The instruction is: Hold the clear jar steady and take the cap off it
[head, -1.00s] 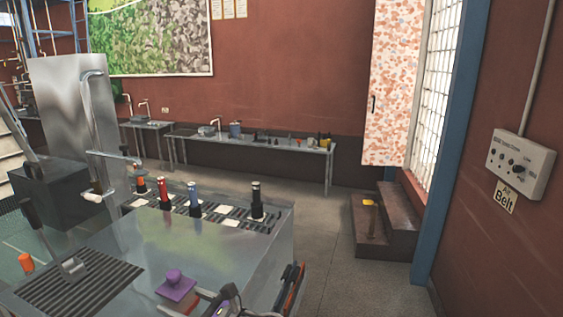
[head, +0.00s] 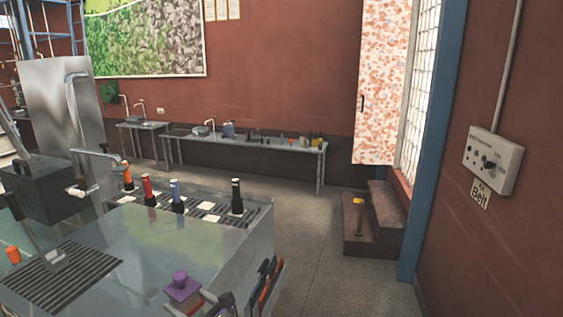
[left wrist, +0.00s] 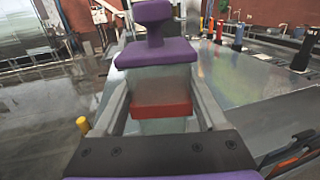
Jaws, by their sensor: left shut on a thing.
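The clear jar (left wrist: 150,82) is upright in the left wrist view, greyish and see-through, with a red band or filling low in it. Its purple cap (left wrist: 155,52), a square lid with a knob, sits on top. My left gripper (left wrist: 162,92) is shut on the jar, one finger on each side below the cap. In the head view the purple cap (head: 181,287) shows at the bottom edge, in front of the metal counter. The jar's lower part is hidden there. My right gripper is in neither view.
The metal counter (head: 130,243) fills the lower left, with several coloured-top bottles along its back, including a black one (head: 237,197). Black and orange items (head: 265,280) are at its right side. Open floor (head: 305,240) leads to dark steps (head: 375,225).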

